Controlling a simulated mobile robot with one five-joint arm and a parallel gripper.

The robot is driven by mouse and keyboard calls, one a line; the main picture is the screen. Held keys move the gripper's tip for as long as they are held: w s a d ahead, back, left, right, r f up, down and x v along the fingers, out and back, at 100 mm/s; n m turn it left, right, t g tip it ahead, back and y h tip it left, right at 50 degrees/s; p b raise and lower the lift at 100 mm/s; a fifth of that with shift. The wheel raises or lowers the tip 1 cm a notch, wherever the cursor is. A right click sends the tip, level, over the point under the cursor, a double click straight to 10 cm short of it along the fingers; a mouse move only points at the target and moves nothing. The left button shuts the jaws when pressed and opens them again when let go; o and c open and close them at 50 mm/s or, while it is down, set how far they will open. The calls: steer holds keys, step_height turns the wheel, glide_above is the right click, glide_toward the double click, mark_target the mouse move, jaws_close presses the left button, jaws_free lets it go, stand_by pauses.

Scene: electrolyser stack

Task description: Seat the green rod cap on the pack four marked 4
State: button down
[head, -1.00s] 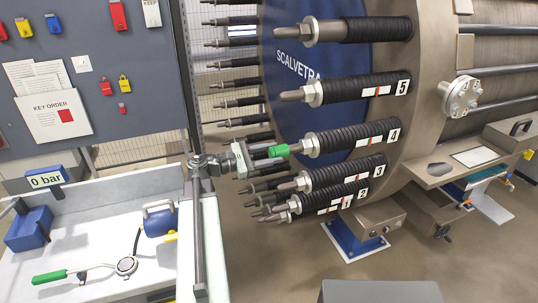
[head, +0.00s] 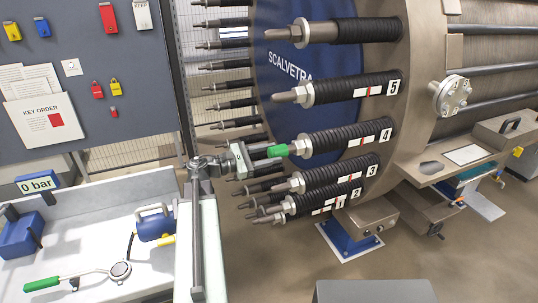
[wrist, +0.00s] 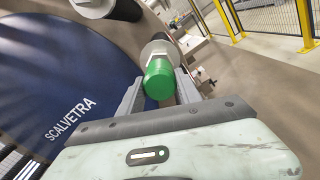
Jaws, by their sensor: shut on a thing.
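The green rod cap (head: 278,150) is at the end of the rod of the pack marked 4 (head: 342,138), in line with it in the head view. My gripper (head: 248,156) is shut on the cap from the left. In the wrist view the green cap (wrist: 159,79) sits between my two fingers (wrist: 157,92), its far end against the silvery nut (wrist: 158,50) of the rod. The rod tip is hidden, so I cannot tell how far the cap is over it.
Pack 5 (head: 345,87) lies above and pack 3 (head: 340,171) below, with bare rod ends close to my gripper. A white-topped bench (head: 110,205) with a green-handled wrench (head: 70,276) stands left. A grey box (head: 375,292) stands in front.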

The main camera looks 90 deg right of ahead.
steer(key=c, duration=0.7)
jaws_free()
steer(key=shift+c, duration=0.2)
steer(key=v, duration=0.7)
steer(key=shift+w+a, duration=0.15)
steer(key=shift+w, duration=0.2)
